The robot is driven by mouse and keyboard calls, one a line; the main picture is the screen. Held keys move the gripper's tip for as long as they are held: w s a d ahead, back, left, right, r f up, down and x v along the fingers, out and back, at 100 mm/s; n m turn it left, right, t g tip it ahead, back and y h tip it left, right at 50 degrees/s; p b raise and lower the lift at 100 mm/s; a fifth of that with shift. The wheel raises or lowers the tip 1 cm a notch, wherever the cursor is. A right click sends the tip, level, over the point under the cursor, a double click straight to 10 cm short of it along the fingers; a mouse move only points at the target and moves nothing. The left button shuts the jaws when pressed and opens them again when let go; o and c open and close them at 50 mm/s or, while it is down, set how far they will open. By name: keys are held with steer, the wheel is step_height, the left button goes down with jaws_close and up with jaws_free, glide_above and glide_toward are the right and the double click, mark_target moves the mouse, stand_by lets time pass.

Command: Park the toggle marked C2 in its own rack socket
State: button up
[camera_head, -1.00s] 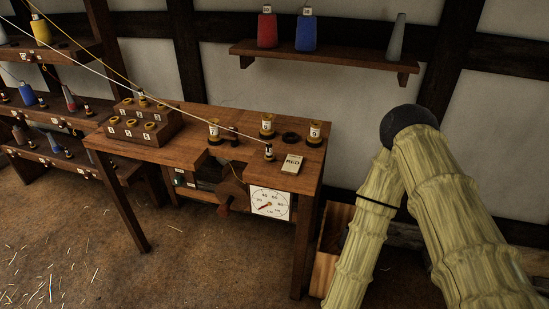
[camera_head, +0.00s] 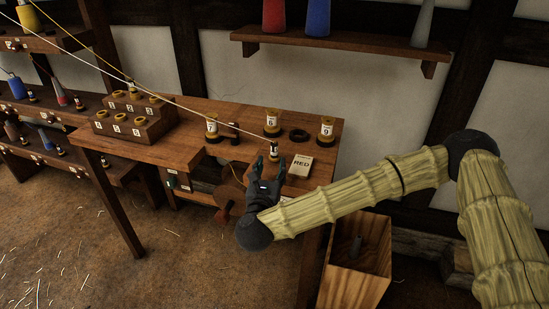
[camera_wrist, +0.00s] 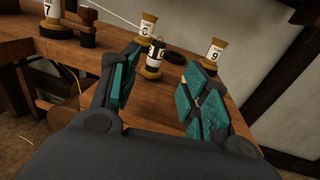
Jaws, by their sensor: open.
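A small dark toggle with a white label and a brass-coloured base (camera_head: 275,152) stands upright near the bench's front edge, at the end of the pale cord. I cannot read its mark as C2. It also shows in the wrist view (camera_wrist: 155,58), between and beyond my fingertips. My gripper (camera_head: 269,166) is open and empty, just in front of the toggle and apart from it. A stepped wooden rack (camera_head: 163,123) with gold-rimmed sockets stands on the bench's left part; its number labels are too small to read surely.
Numbered bobbins stand on the bench: one at left (camera_head: 211,127), one behind (camera_head: 272,122), and 9 (camera_head: 327,130). A wooden bin (camera_head: 355,270) stands below right. The taut cord (camera_head: 170,96) crosses above the rack.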

mark_target(274, 150)
steer(key=w, duration=0.4)
steer(key=shift+w+d+r+p, duration=0.1)
steer(key=shift+w+d+p, duration=0.15)
steer(key=shift+d+p, duration=0.15)
steer(key=shift+w+d+f+p, duration=0.15)
steer(key=shift+w+p, duration=0.2)
steer(key=shift+w, duration=1.15)
steer(key=shift+w+f+p, duration=0.15)
steer(key=shift+w+p, duration=0.15)
steer(key=shift+w, duration=1.15)
jaws_close()
